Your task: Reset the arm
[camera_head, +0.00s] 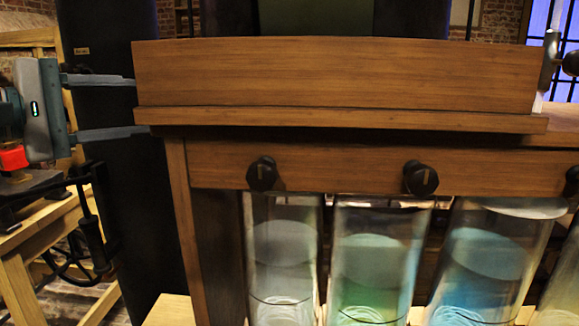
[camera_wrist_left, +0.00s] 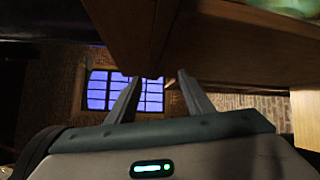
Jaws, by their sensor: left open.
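My left gripper (camera_head: 108,106) comes in from the left in the head view. Its two grey fingers are spread apart, one above the other, beside the left end of the wooden cabinet (camera_head: 340,85). The fingertips reach the cabinet's left edge in the picture; whether they touch it I cannot tell. The left wrist view also shows the gripper (camera_wrist_left: 160,90) with its fingers apart and nothing held between them. A wooden part of the cabinet (camera_wrist_left: 130,30) hangs close beyond the fingertips there. My right gripper is not clearly in view.
Several glass jars, such as the green-tinted one (camera_head: 372,260) and the blue-tinted one (camera_head: 487,260), stand under the cabinet. Black knobs (camera_head: 262,174) stick out from its front rail. A wooden bench (camera_head: 50,225) stands at the left. A barred window (camera_wrist_left: 100,90) is in the background.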

